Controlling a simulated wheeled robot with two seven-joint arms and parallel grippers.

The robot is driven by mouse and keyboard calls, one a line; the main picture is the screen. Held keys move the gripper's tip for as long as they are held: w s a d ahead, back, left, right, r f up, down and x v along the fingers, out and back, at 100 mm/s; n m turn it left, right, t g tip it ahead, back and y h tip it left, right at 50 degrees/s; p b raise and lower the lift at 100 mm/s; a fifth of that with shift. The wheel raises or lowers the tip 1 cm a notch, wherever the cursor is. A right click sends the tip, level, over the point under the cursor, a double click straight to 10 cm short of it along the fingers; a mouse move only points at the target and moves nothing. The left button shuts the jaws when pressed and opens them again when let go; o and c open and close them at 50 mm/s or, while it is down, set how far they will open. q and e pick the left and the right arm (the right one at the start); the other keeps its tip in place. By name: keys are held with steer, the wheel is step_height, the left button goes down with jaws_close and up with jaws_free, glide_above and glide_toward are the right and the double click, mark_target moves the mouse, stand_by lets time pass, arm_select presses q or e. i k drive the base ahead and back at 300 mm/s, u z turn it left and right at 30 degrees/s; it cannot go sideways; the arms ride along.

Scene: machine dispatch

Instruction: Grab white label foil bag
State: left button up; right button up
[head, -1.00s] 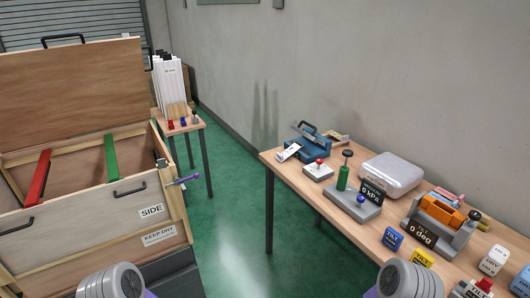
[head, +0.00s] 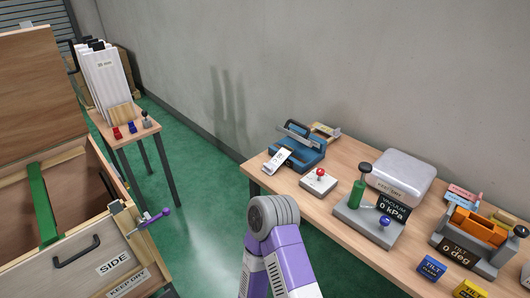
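Several tall, pale, flat pieces (head: 103,72) stand upright on the small table at the back left; the front one bears a small printed label. They look like bags or sheets, and I cannot tell whether one is the foil bag. A white printed tag or pouch (head: 277,158) lies at the front of the blue press-like device (head: 303,150) on the right table. One of my arms, with a grey rounded end (head: 272,212), rises at the bottom centre, apart from both tables. No gripper fingers show.
The wooden crate (head: 120,262), lid raised, stands at left. The small table (head: 140,131) also holds red and blue pieces. The right table (head: 262,178) carries a vacuum device (head: 368,222), a silver box (head: 402,172) and an orange tilt device (head: 474,228). Green floor lies between.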

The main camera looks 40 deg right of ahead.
mark_target(273, 165)
steer(key=z, duration=0.7)
steer(key=i, duration=0.9)
steer(key=z, duration=0.9)
